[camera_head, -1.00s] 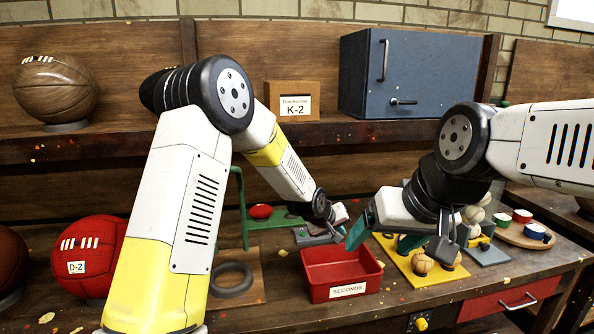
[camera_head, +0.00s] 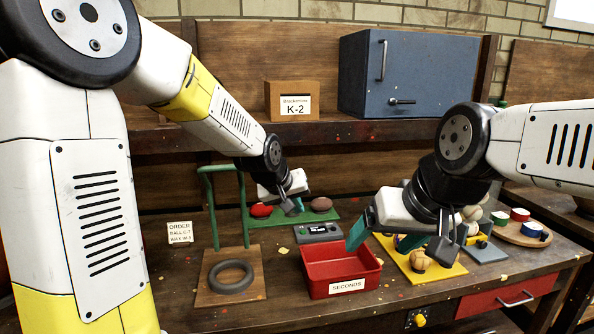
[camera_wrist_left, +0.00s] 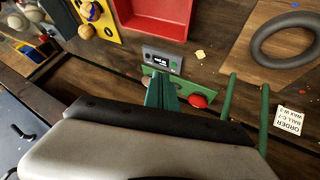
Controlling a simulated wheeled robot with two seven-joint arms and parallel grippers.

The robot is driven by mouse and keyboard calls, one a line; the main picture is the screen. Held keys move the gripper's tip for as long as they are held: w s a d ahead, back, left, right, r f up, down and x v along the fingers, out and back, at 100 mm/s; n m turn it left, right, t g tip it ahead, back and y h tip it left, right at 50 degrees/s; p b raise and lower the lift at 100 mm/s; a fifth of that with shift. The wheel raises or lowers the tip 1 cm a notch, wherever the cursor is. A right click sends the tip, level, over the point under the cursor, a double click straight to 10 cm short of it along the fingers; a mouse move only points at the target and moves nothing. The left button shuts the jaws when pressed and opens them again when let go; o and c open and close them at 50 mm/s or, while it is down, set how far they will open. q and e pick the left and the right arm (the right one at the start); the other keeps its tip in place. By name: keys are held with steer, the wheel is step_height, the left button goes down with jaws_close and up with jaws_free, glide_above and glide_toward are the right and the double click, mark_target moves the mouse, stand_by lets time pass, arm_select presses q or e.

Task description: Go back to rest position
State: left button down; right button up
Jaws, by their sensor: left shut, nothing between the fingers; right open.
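My left gripper (camera_head: 294,207) is over the back of the workbench, near the green mat (camera_head: 284,222) that bears a small red ball (camera_head: 261,210) and a small brown ball (camera_head: 321,205). In the left wrist view its green fingers (camera_wrist_left: 160,92) are together and hold nothing. My right gripper (camera_head: 398,243) is in the middle right, its fingers spread beside the red SECONDS tray (camera_head: 318,291) and above the yellow board. I see nothing between its fingers.
The grey ring (camera_head: 231,277) lies on a wooden board under a green frame (camera_head: 243,205). A grey device (camera_head: 318,233) sits behind the tray. The yellow board (camera_head: 447,271) holds small balls. A blue cabinet (camera_head: 420,75) and K-2 box (camera_head: 284,101) stand on the shelf.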

arm_select(q)
steer(key=s+a+r, duration=0.2)
steer(key=s+a, duration=0.2)
steer(key=s, duration=0.4)
steer(key=s+a+r+y, duration=0.1)
steer(key=s+a+r, duration=0.1)
steer(key=s+a, duration=0.3)
steer(key=s+a+r+m, duration=0.1)
steer(key=s+a, duration=0.4)
steer(key=s, duration=0.7)
steer(key=shift+s+r+g+y, duration=0.15)
steer(key=shift+r+g+y, duration=0.2)
steer(key=shift+r, duration=0.45)
